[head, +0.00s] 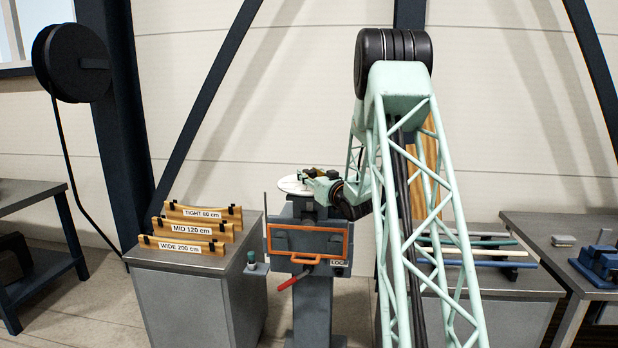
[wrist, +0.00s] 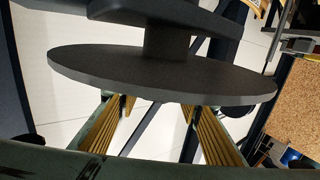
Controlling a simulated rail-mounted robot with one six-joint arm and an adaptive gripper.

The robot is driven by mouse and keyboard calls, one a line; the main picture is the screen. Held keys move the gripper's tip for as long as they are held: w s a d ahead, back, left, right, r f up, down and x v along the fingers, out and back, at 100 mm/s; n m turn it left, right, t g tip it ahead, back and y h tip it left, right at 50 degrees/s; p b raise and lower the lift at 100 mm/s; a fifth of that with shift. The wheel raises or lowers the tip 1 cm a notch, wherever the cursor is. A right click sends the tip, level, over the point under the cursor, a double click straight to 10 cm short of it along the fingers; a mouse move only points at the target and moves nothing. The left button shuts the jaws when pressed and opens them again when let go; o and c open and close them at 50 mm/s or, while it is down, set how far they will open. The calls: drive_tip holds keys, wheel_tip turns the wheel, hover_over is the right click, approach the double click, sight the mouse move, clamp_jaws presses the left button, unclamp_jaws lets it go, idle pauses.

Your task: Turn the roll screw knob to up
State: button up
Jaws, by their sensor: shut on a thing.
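A grey machine stand (head: 311,242) is in the middle of the head view, with a round plate (head: 292,186), pale on top, above it. My gripper (head: 309,173) is at the right side of this plate, level with its top. In the wrist view a dark disc (wrist: 165,75) on a short stem crosses the picture. The yellow-padded fingers of my gripper (wrist: 158,104) reach past its rim, and their tips are partly hidden by it. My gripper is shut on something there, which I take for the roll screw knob. The knob itself and its pointing direction are hidden.
An orange-framed panel (head: 309,225), a red handle (head: 289,281) and a "LOCK" label are on the stand. A cabinet (head: 215,290) at left carries labelled wooden gauges (head: 190,229). Benches with rods (head: 475,252) and a blue vise (head: 597,264) stand at right.

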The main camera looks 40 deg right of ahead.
drive_tip(key=shift+d+n+t+y, duration=0.1)
drive_tip(key=shift+n+t+y, duration=0.2)
drive_tip(key=shift+n+y, duration=1.5)
drive_tip(key=shift+r+n+y+p, duration=0.1)
drive_tip(key=shift+n+y+p, duration=0.5)
drive_tip(key=shift+y, duration=0.85)
drive_tip(key=shift+n+y+p, duration=0.55)
drive_tip(key=shift+n+y, duration=0.05)
drive_tip(key=shift+y, duration=0.85)
drive_tip(key=shift+n+g+y+p, duration=1.5)
drive_tip(key=shift+n+y, duration=0.4)
drive_tip(key=shift+y, duration=0.6)
drive_tip(key=shift+n+g+y, duration=0.3)
drive_tip(key=shift+g+y, duration=0.1)
drive_tip(key=shift+y, duration=0.1)
drive_tip(key=shift+n+g+y+p, duration=1.45)
drive_tip(key=shift+n+g+y, duration=0.6)
drive_tip(key=shift+g, duration=0.25)
drive_tip(key=o, duration=0.8)
drive_tip(key=shift+a, duration=0.2)
drive_tip(key=shift+o, duration=0.2)
drive_tip(key=shift+d, duration=0.1)
drive_tip(key=shift+d, duration=0.1)
